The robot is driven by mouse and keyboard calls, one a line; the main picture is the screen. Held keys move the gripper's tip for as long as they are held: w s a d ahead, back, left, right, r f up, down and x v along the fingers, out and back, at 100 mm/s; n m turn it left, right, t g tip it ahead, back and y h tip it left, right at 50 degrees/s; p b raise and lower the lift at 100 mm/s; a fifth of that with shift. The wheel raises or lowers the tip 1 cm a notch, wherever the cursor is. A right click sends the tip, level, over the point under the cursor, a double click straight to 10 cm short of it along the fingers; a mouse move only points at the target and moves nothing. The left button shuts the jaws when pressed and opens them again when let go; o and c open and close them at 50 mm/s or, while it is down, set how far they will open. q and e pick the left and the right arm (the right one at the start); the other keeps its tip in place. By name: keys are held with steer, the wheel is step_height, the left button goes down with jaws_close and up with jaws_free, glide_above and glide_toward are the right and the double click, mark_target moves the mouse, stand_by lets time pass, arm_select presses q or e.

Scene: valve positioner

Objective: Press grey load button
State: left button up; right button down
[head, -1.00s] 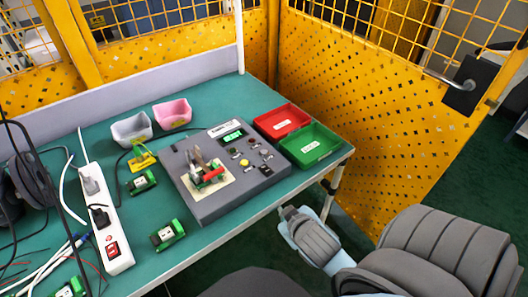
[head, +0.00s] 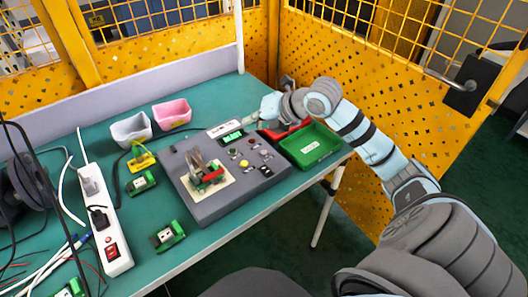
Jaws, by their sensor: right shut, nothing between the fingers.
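The grey control box (head: 215,207) lies on the green table. Its top carries a small green display (head: 232,137), a clamp fixture with a red part (head: 208,177) on a cream plate, and a cluster of small buttons with a yellow one (head: 244,164). The buttons are too small to tell surely which is the grey load button. My right gripper (head: 252,118) is shut and empty. It points left near the box's far right corner, beside the display and above the table's far side. My left gripper is out of view.
A green tray (head: 325,158) stands right of the box. A red tray (head: 272,134) behind it is partly hidden by my right arm. White and pink bins (head: 171,114), small green boards (head: 168,235) and a power strip (head: 113,248) lie left. A yellow mesh fence closes the back and right.

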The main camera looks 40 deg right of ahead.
mark_target(267, 151)
steer(key=d, duration=0.1)
steer(key=d+h, duration=0.1)
steer(key=d, duration=0.1)
steer(key=d+m+h, duration=0.1)
steer(key=shift+s+d+r+g, duration=0.1)
steer(key=shift+s+d+g, duration=0.2)
steer(key=shift+d, duration=0.05)
step_height(267, 151, down, 9)
steer(key=b, duration=0.7)
stand_by(0.9)
steer(key=shift+f+b, duration=0.4)
steer(key=shift+b, duration=0.1)
